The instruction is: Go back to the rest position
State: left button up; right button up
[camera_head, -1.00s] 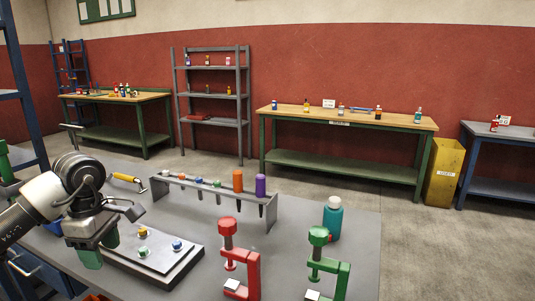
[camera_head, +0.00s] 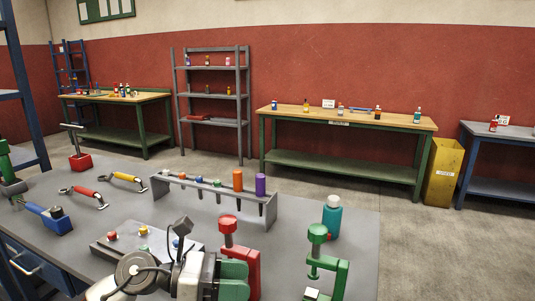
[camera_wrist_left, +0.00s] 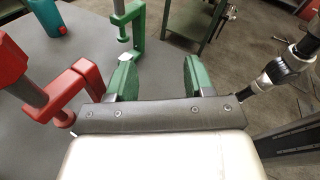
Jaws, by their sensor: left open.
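My left gripper (camera_head: 233,281) is low in the head view, in front of the red clamp (camera_head: 228,235) and left of the green clamp (camera_head: 317,245). In the left wrist view its two green fingers (camera_wrist_left: 158,78) are apart, with nothing between them. The wrist view shows the red clamp (camera_wrist_left: 75,88) at left and the green clamp (camera_wrist_left: 137,30) beyond the left finger. Part of my other arm (camera_wrist_left: 285,70) shows at right there; I cannot make out its gripper.
The grey bench holds a board with coloured knobs (camera_head: 112,248), partly behind my arm, a tool rack (camera_head: 205,187), a teal bottle (camera_head: 332,218), yellow-handled (camera_head: 124,177) and red-handled (camera_head: 84,192) tools, and a blue tool (camera_head: 55,220). Floor is clear beyond the bench.

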pick_arm(q)
jog(key=a+f+n+t+y, duration=0.2)
jog(key=a+n+t+y, duration=0.3)
jog(key=n, duration=0.7)
jog(key=a+f+n+t+y, duration=0.1)
jog(key=n+t+y, duration=0.2)
jog(key=n+t, duration=0.65)
jog(key=a+f+n+t+y, duration=0.2)
jog(key=a+n+t+y, duration=0.15)
jog(key=n, duration=1.05)
jog(key=s+a+f+n+g+y, duration=0.45)
jog(key=f+n, duration=0.25)
jog(key=f, duration=0.2)
jog(key=s+a+f+n+g, duration=0.1)
jog(key=s+f+n+g, duration=0.2)
jog(key=s+f+g, duration=0.45)
jog(key=s+f+n+g, duration=0.3)
jog(key=s+f+g, duration=0.1)
jog(key=s, duration=0.7)
notch_tip(320, 180, down, 22)
jog(key=s+g+p, duration=0.1)
jog(key=p, duration=0.2)
jog(key=s+a+f+g+p, duration=0.1)
jog(key=s+a+f+p, duration=0.1)
jog(key=s+f, duration=1.2)
jog(key=shift+s+a+f, duration=0.25)
jog(key=shift+s+a, duration=0.3)
jog(key=shift+s, duration=0.6)
